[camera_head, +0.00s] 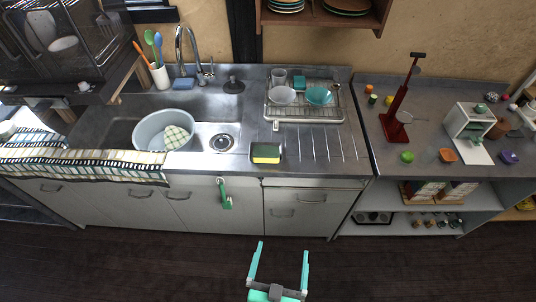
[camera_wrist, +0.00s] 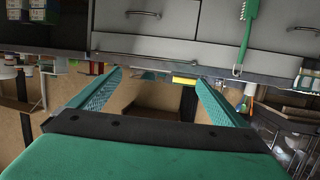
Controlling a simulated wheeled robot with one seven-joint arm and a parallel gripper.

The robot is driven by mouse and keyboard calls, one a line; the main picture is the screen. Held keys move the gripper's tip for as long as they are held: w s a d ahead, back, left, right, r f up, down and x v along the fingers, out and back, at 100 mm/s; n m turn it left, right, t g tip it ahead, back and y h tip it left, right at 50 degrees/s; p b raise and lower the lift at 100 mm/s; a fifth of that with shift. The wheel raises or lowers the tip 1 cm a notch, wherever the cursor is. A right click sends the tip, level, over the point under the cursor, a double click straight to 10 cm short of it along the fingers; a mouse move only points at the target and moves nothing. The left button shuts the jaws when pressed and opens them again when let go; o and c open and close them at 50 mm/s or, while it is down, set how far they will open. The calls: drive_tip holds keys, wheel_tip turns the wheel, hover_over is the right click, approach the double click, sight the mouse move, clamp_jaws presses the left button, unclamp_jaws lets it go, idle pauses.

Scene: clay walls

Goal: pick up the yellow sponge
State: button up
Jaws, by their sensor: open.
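The yellow sponge (camera_head: 266,159) has a dark green top and lies on the metal counter near its front edge, just right of the sink. In the wrist view, which is upside down, a thin yellow strip that looks like the sponge (camera_wrist: 184,81) shows at the counter edge, near one fingertip in the picture. My gripper (camera_head: 283,248) is open and empty, in front of the cabinets and short of the counter. Its two teal fingers are spread apart in the wrist view (camera_wrist: 158,76).
A green brush (camera_head: 225,195) hangs on the cabinet front, left of the sponge. A dish rack (camera_head: 272,116) with bowls stands behind the sponge. The sink holds a grey tub (camera_head: 150,124). A red stand (camera_head: 395,125) is on the right counter. The ridged drainboard right of the sponge is clear.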

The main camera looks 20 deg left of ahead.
drive_tip(key=w+a+r+n+y, duration=0.15)
drive_tip(key=w+a, duration=0.45)
drive_tip(key=w, duration=0.6)
drive_tip(key=g, duration=0.1)
approach(266, 156)
drive_tip(key=w+f, duration=0.1)
drive_tip(key=w, duration=0.1)
drive_tip(key=shift+n+y, duration=0.35)
drive_tip(key=shift+y, duration=0.1)
drive_tip(key=shift+x, duration=5.35)
drive_tip(key=shift+f, duration=0.1)
drive_tip(key=c, duration=1.2)
